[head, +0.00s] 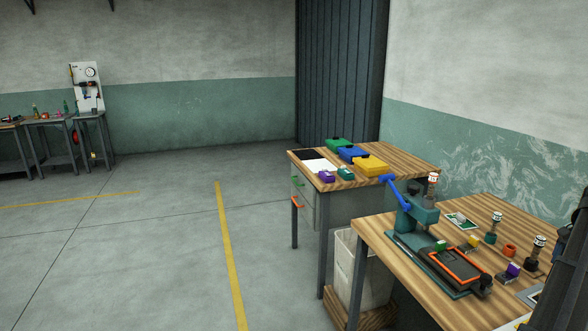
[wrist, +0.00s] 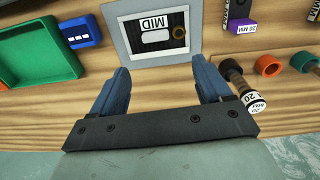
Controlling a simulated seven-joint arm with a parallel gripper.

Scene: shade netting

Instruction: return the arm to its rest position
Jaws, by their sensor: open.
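My gripper (wrist: 163,75) shows in the wrist view as two blue fingers on a dark bar. The fingers are wide apart with nothing held between them. Beyond the fingertips, a grey card marked MID (wrist: 143,55) lies on the wooden bench (wrist: 60,105). The card has a white patch, a black piece and a brown ring on it. In the head view I cannot make out the gripper; only dark parts that look like my arm show at the right edge.
A green tray (wrist: 38,52) and a blue box (wrist: 80,31) lie left of the card. A 20 MM labelled plunger (wrist: 236,76) and an orange ring (wrist: 269,65) lie right. The head view shows a teal press (head: 418,214) on the near bench; open floor (head: 140,255) is at left.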

